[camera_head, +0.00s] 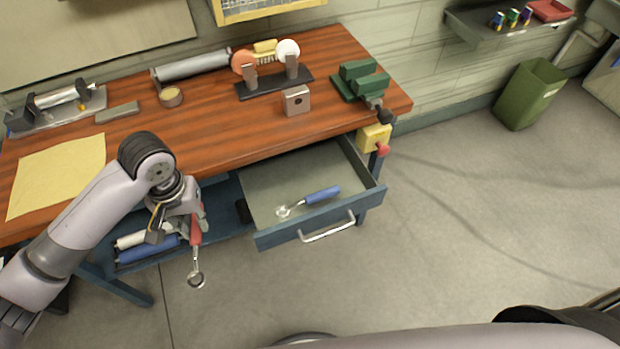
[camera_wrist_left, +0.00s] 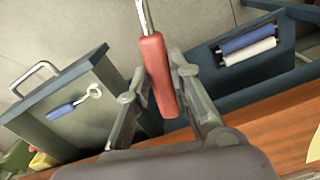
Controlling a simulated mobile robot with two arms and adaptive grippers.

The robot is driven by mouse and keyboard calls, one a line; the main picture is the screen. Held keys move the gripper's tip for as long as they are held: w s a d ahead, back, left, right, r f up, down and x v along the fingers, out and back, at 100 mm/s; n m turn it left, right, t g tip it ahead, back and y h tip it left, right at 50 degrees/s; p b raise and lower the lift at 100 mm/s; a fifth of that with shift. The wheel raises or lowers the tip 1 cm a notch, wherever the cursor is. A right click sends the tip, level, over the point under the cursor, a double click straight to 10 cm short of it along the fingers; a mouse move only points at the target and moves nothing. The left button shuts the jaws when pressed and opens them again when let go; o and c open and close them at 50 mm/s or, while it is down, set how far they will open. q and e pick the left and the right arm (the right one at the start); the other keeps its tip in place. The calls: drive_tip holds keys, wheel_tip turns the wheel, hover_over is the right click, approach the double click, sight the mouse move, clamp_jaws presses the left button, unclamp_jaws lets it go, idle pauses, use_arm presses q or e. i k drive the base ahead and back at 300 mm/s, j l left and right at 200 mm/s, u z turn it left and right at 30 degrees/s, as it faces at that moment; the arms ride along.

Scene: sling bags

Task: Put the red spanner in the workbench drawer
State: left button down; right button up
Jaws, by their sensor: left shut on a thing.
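The red spanner (camera_head: 196,232) has a red handle and a silver ring end that hangs downward. My left gripper (camera_head: 180,222) is shut on its handle, in front of the workbench and left of the drawer. In the left wrist view the red spanner (camera_wrist_left: 157,75) sits between the fingers of the gripper (camera_wrist_left: 155,85). The workbench drawer (camera_head: 280,234) is pulled open, with a silver handle at its front. A blue-handled spanner (camera_head: 322,195) lies inside it. The drawer also shows in the left wrist view (camera_wrist_left: 85,100). My right gripper is not in view.
The wooden benchtop (camera_head: 225,130) holds a green vise (camera_head: 360,82), a bench grinder (camera_head: 272,85) and a yellow sheet (camera_head: 60,175). Blue and white rolls (camera_head: 148,250) lie on the lower shelf. A green bin (camera_head: 528,95) stands by the wall. The floor in front is clear.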

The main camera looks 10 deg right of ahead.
sight(287, 191)
drive_tip(key=l+u, duration=0.3)
drive_tip(key=l, duration=0.3)
drive_tip(key=l+u, duration=0.3)
drive_tip(key=l, duration=0.35)
drive_tip(key=l+u, duration=0.3)
drive_tip(key=l, duration=0.35)
drive_tip(key=k+l+u, duration=0.1)
drive_tip(key=l+u, duration=0.15)
drive_tip(key=l, duration=0.35)
drive_tip(key=i+l+u, duration=0.3)
drive_tip(key=l, duration=0.15)
drive_tip(key=l+u, duration=0.3)
drive_tip(key=i+l+u, duration=0.15)
drive_tip(key=l+u, duration=0.15)
drive_tip(key=l, duration=0.35)
drive_tip(key=l+u, duration=0.3)
drive_tip(key=l, duration=0.2)
drive_tip(key=i, duration=0.05)
